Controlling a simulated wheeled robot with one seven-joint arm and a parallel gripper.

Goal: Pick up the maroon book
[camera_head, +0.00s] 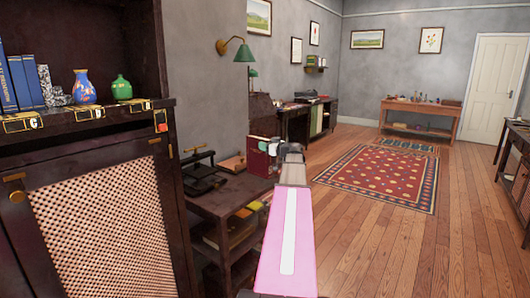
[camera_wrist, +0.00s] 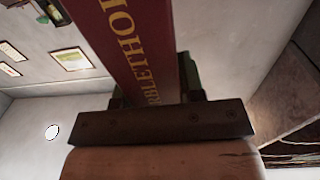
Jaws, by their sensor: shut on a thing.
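The maroon book (camera_head: 261,160) stands upright at the far right end of the low dark side table in the head view. My gripper (camera_head: 275,148) is at its upper right side, shut on it. In the wrist view the maroon book (camera_wrist: 140,45) fills the upper middle, with gold lettering on its face, and runs down between my gripper's fingers (camera_wrist: 156,98). I cannot tell whether the book's base touches the table. Part of the book is hidden behind the gripper.
The side table (camera_head: 212,198) bears a black device (camera_head: 203,175) and a tan flat item (camera_head: 233,163), with several books on its shelf. A dark cabinet (camera_head: 20,250) with vases and blue books stands close at left. The wooden floor and patterned rug (camera_head: 385,178) at right are clear.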

